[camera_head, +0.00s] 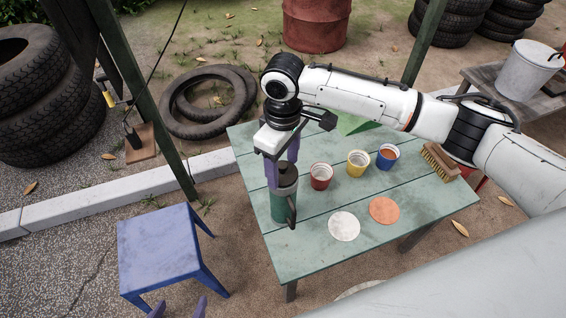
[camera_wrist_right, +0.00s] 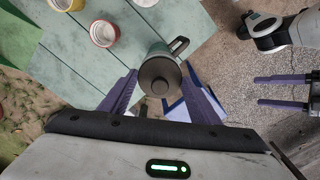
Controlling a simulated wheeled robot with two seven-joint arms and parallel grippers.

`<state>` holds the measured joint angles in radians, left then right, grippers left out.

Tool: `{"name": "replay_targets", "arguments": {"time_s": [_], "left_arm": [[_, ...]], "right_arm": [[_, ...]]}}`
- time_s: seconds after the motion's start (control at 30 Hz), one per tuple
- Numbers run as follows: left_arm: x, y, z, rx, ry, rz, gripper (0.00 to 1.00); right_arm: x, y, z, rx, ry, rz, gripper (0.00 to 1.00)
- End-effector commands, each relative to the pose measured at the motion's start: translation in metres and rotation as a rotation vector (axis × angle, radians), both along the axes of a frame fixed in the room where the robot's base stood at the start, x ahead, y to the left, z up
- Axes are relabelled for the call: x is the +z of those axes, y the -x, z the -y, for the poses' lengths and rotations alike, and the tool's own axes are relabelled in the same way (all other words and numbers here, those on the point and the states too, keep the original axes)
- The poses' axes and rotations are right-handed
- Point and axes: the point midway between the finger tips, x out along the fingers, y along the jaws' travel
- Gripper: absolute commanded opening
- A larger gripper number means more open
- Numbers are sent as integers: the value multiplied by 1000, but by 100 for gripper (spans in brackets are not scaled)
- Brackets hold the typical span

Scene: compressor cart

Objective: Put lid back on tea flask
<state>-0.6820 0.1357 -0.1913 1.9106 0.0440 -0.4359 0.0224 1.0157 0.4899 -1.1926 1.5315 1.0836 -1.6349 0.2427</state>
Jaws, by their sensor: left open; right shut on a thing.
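The teal tea flask (camera_head: 284,207) stands upright at the left part of the green table, its dark handle towards the front right. My right gripper (camera_head: 284,172) points down over the flask top and is shut on the dark grey lid (camera_wrist_right: 160,77). The lid lines up with the flask mouth; I cannot tell whether it is seated or just above. In the right wrist view the flask (camera_wrist_right: 158,49) shows behind the lid. My left gripper (camera_head: 179,307) is open and empty at the lower left, near the stool; it also shows in the wrist view (camera_wrist_right: 285,91).
Red (camera_head: 320,178), yellow (camera_head: 357,164) and blue (camera_head: 387,157) cups stand right of the flask on the table (camera_head: 310,245). A white disc (camera_head: 344,226), an orange disc (camera_head: 384,210) and a brush (camera_head: 440,163) lie there too. A blue stool (camera_head: 160,245) stands left.

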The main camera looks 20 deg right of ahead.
Motion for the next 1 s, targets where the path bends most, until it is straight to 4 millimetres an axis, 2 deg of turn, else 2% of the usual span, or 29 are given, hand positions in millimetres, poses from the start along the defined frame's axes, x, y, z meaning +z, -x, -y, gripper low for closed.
{"name": "replay_targets", "arguments": {"time_s": [1.0], "left_arm": [[13, 3, -1, 1, -1, -7, 69]], "right_arm": [[1, 1, 1, -1, 0, 0, 35]]}}
